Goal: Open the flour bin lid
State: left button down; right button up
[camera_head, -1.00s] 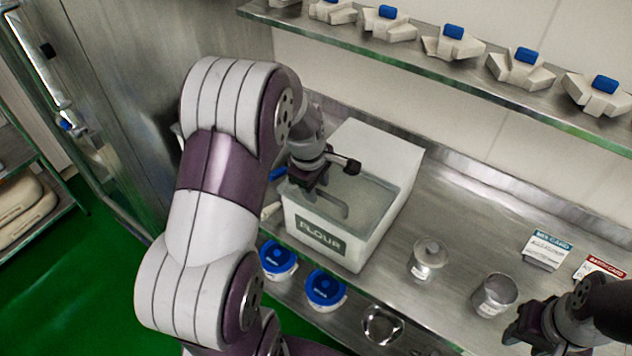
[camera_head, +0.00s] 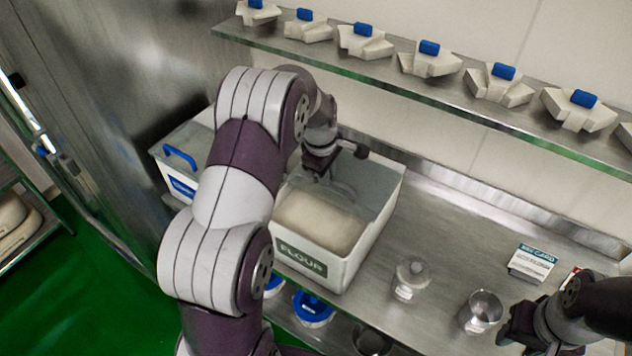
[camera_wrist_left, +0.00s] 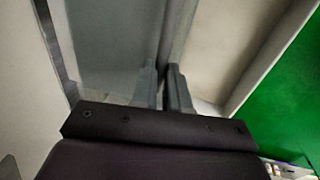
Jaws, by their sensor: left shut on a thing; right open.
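The white flour bin (camera_head: 345,270) stands on the steel counter with a green FLOUR label on its front. Pale flour (camera_head: 320,222) shows in its front part. The grey, see-through lid (camera_head: 372,183) is at the back part of the opening; its exact tilt is hard to tell. My left gripper (camera_head: 325,172) is over the back of the bin, shut on the lid's handle, which is mostly hidden there. In the left wrist view its fingers (camera_wrist_left: 165,88) close on a narrow grey bar. My right gripper (camera_head: 508,325) is open and empty above the counter at lower right.
A second bin (camera_head: 178,185) with a blue handle and blue label stands left, partly behind my left arm. A shelf (camera_head: 400,80) with several white, blue-topped parts runs above.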

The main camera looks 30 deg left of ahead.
pick_arm(q)
jog(key=shift+w+f, duration=0.15)
jog(key=shift+w, duration=0.35)
jog(key=shift+s+r, duration=0.2)
jog(key=shift+s, duration=0.3)
jog(key=c, duration=1.1)
grip_release()
jog(key=shift+w, duration=0.1)
jog(key=shift+w+f, duration=0.1)
jog(key=shift+w, duration=0.05)
jog(key=shift+r, duration=0.2)
jog(key=r, duration=0.4)
jog(key=s+r+b, duration=0.1)
jog(key=r, duration=0.3)
jog(key=s+r, duration=0.1)
jog(key=r, duration=0.3)
jog(key=shift+s+a, duration=0.15)
jog(key=shift+s, duration=0.1)
pick_arm(e)
jog(key=shift+s+a+f, duration=0.1)
jog(key=shift+f, duration=0.45)
